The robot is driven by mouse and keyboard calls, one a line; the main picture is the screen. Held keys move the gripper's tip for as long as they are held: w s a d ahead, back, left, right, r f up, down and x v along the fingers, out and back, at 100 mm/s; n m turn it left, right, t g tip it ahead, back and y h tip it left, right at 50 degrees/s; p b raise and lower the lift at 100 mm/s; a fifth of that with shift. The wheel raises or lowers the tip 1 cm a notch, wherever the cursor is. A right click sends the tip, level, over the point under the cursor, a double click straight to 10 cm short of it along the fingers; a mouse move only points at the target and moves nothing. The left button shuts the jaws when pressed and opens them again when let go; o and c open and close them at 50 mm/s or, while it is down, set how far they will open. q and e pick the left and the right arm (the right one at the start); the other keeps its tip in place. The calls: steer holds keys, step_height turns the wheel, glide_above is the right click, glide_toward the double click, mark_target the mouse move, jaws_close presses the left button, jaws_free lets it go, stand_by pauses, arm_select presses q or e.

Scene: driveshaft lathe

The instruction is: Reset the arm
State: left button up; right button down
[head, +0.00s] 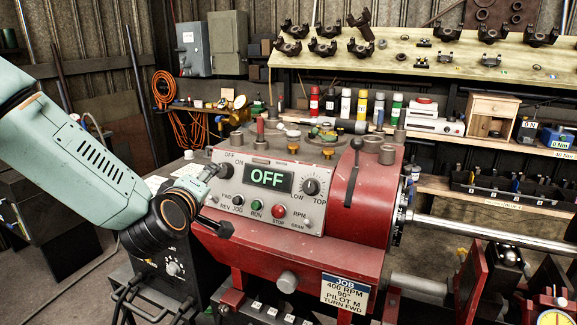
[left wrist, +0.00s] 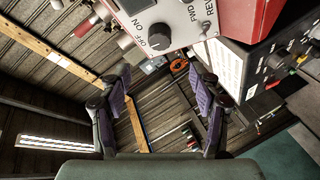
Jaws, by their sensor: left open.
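My left arm (head: 80,155) reaches in from the left, and its gripper (head: 213,199) is at the left end of the lathe's control panel (head: 236,202). In the left wrist view the gripper (left wrist: 160,75) shows two purple-padded fingers spread apart with nothing between them. The red lathe headstock (head: 365,190) stands in the middle. Its panel has a display (head: 267,178) reading OFF, an OFF/ON knob (head: 226,171), a green RUN button (head: 257,205) and a red STOP button (head: 278,211). The OFF/ON knob (left wrist: 159,36) shows beyond the fingers. My right gripper is not in view.
A steel shaft (head: 490,232) runs right from the headstock. A dark box with a dial (head: 173,268) stands below my left gripper. Spray cans (head: 362,105) line the rear shelf. Metal parts lie on the upper bench (head: 400,62).

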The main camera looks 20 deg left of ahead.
arm_select(q)
steer(key=s+d+f+m+g+h+b, duration=0.1)
steer(key=s+d+f+m+g+b, duration=0.2)
steer(key=f, duration=0.6)
steer(key=s+d+f+m+g+h+b, duration=0.15)
steer(key=s+d+f+m, duration=0.25)
steer(key=f, duration=0.4)
steer(key=s+d+f+m+g+h+b, duration=0.2)
steer(key=s+d+f+m, duration=0.15)
steer(key=f, duration=0.55)
steer(key=s+d+f+m+g+b, duration=0.2)
steer(key=s+f+g+b, duration=0.2)
steer(key=s+f, duration=0.8)
steer(key=s+d+f+m+g+b, duration=0.2)
steer(key=s+f+g+b, duration=0.2)
steer(key=s+f, duration=0.9)
steer(key=shift+s+f+b, duration=0.3)
steer(key=shift+s+b, duration=0.15)
steer(key=shift+s, duration=0.3)
steer(key=shift+d+g, duration=0.1)
steer(key=shift+g, duration=0.15)
